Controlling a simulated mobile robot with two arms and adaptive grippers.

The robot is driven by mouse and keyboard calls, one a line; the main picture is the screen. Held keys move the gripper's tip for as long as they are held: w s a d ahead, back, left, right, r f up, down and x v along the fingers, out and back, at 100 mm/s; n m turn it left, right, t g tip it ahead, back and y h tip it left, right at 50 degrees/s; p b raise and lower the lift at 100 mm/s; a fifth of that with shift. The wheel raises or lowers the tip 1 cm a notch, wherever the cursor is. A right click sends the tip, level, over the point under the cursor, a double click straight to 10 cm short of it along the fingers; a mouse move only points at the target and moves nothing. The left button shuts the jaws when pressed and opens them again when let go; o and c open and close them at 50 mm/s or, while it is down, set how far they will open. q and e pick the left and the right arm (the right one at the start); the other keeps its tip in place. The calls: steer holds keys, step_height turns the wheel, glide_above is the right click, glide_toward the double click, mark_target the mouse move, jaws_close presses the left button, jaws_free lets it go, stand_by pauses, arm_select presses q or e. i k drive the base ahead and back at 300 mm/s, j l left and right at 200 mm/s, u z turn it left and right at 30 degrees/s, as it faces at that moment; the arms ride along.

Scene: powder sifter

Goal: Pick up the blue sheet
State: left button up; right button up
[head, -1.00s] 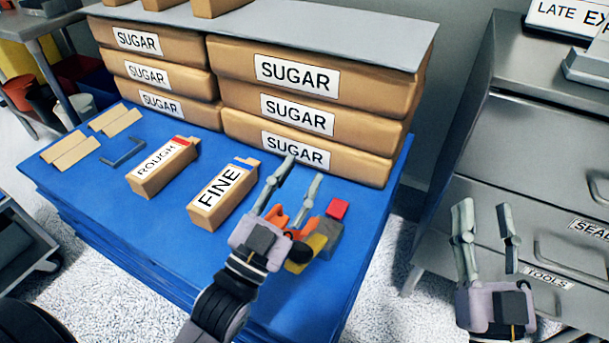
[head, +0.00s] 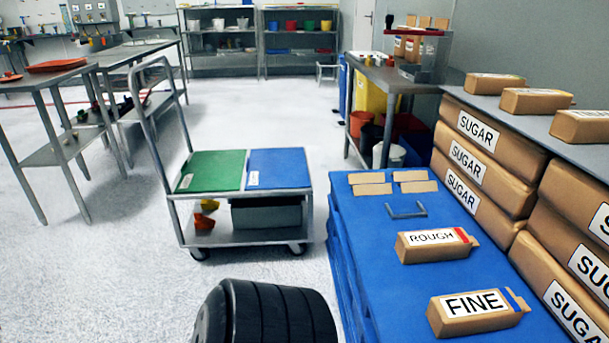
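A blue sheet (head: 278,169) lies flat on the right half of the top of a metal cart (head: 240,238), with a small white label at its left edge. A green sheet (head: 211,171) lies beside it on the left half. Another large blue surface (head: 350,225) covers the stack at the right that carries the boxes. Neither of my grippers shows in the head view now.
The ROUGH box (head: 432,246), the FINE box (head: 478,310) and several stacked SUGAR bags (head: 478,165) are at the right. Metal tables (head: 60,150) stand at the left. The white floor (head: 110,270) left of the cart is clear.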

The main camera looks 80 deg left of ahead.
mark_target(276, 167)
steer(key=u, duration=2.7)
